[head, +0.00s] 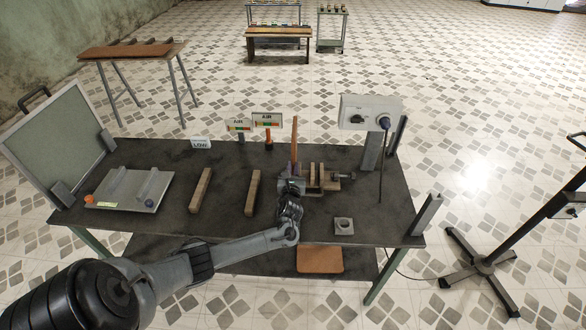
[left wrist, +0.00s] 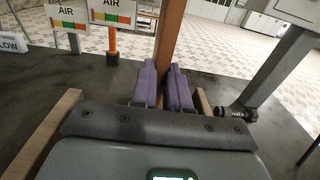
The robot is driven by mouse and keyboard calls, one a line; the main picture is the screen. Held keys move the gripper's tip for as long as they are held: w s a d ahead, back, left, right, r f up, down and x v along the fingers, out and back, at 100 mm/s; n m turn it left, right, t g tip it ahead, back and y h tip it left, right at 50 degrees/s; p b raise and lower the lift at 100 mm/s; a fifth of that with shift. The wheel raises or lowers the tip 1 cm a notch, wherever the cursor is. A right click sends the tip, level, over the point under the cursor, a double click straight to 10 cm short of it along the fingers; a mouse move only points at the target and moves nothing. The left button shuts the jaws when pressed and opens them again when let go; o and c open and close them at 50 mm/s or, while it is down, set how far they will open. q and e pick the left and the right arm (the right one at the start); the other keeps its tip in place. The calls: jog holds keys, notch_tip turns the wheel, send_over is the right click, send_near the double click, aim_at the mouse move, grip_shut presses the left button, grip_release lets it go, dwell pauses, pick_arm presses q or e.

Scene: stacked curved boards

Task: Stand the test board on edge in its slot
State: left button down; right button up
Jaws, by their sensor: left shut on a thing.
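The test board (head: 295,138) is a thin brown board, upright on edge in the head view. In the left wrist view the board (left wrist: 169,42) rises between the purple finger pads. My left gripper (head: 292,170) is shut on its lower part; the same gripper (left wrist: 164,88) fills the lower middle of the wrist view. The board's bottom edge is hidden behind the gripper. A wooden screw clamp (head: 316,174) stands just right of the gripper. A grey plate with two raised ridges (head: 130,188) lies at the table's left. I cannot tell which holds the board's slot. My right gripper is not in view.
Two wooden bars (head: 201,190) (head: 253,192) lie on the dark table (head: 225,160) left of the gripper. Two AIR signs (head: 238,125) (head: 267,119) stand behind. A grey box on a post (head: 370,112) stands at right. A small grey block (head: 344,226) sits at front right.

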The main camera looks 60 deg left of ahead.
pick_arm(q)
jog(key=shift+f+b, duration=0.55)
jog(key=shift+f, duration=0.4)
jog(key=c, duration=1.4)
grip_release()
jog(key=shift+o, duration=0.2)
jog(key=shift+p+v, duration=1.1)
jog(key=shift+p, duration=0.2)
jog(key=shift+p+v, duration=0.9)
jog(key=shift+v, duration=0.3)
jog(key=o, duration=0.6)
